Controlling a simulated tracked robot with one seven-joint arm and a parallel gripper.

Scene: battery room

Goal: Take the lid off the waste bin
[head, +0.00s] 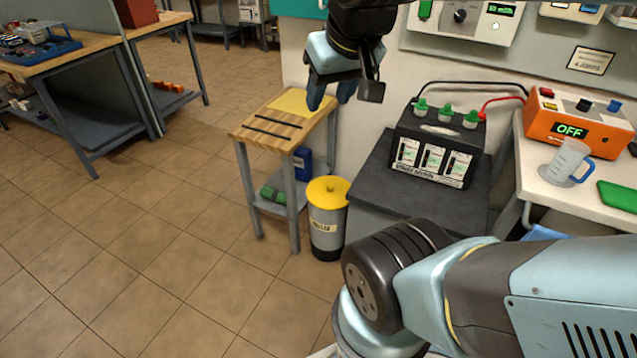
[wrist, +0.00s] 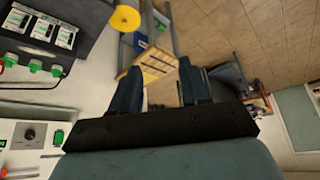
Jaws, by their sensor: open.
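The waste bin (head: 326,232) is a grey cylinder standing on the floor, with a label on its front. Its round yellow lid (head: 328,191) sits on top and has a small dark knob or mark near its middle. The lid also shows near the top of the wrist view (wrist: 125,19). My gripper (head: 329,101) is open and empty, high above the small wooden stand and well above the bin. In the wrist view, its two dark fingers (wrist: 160,82) are spread apart with nothing between them.
Left of the bin is a wooden-topped stand (head: 250,132) with a lower shelf. Right of it, a grey cabinet (head: 372,185) bears a battery unit (head: 436,150) with green terminals. A white bench (head: 540,188) holds an orange charger (head: 585,118) and a jug (head: 567,163).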

